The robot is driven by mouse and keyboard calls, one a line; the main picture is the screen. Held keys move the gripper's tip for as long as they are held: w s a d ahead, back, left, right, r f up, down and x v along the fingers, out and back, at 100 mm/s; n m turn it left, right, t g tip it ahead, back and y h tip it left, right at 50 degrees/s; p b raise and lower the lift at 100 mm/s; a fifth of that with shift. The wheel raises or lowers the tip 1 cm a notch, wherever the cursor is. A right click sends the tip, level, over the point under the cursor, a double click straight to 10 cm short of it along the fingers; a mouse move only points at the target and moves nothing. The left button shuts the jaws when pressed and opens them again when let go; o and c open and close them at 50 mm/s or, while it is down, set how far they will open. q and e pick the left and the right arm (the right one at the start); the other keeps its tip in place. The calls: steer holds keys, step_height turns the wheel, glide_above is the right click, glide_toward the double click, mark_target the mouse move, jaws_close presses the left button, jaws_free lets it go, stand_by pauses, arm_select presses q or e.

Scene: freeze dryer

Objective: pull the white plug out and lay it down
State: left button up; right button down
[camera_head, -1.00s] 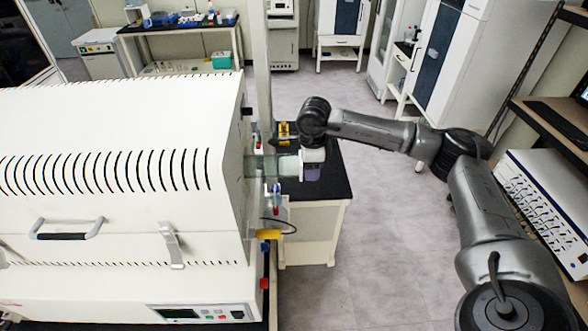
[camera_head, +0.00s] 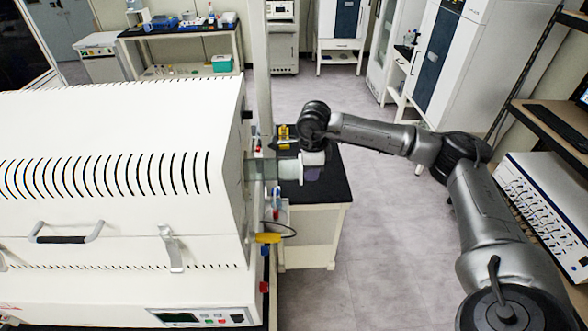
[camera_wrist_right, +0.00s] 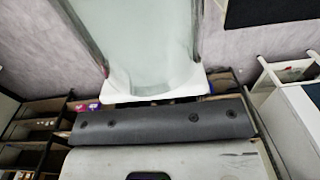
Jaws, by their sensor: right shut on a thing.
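The white plug (camera_head: 290,169) is at the right-hand end of the clear tube (camera_head: 262,169) that sticks out of the white furnace. Its pale body and upright flange show in the head view, in line with the tube. My right gripper (camera_head: 312,167) is shut on the plug from its right side; its fingertips are hard to make out. I cannot tell how much of the plug sits inside the tube. In the wrist view a pale, see-through body with a white rim (camera_wrist_right: 155,88) fills the top middle. My left gripper is not in view.
The furnace (camera_head: 110,150) fills the left side. A dark-topped bench (camera_head: 335,180) stands behind and below my right gripper. A yellow fitting (camera_head: 268,238) and cable hang at the furnace's right end. Open floor (camera_head: 390,230) lies to the right, below my arm.

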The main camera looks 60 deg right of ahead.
steer(key=shift+s+d+f+b, duration=0.1)
steer(key=shift+s+d+b, duration=0.25)
steer(key=shift+s, duration=0.15)
steer(key=s+d+b, duration=0.4)
steer(key=s+d, duration=0.1)
steer(key=s, duration=0.1)
steer(key=shift+s, duration=0.3)
stand_by(0.3)
steer(key=s+a+b, duration=0.3)
steer(key=s+b, duration=0.2)
steer(key=s, duration=0.1)
stand_by(0.4)
stand_by(0.4)
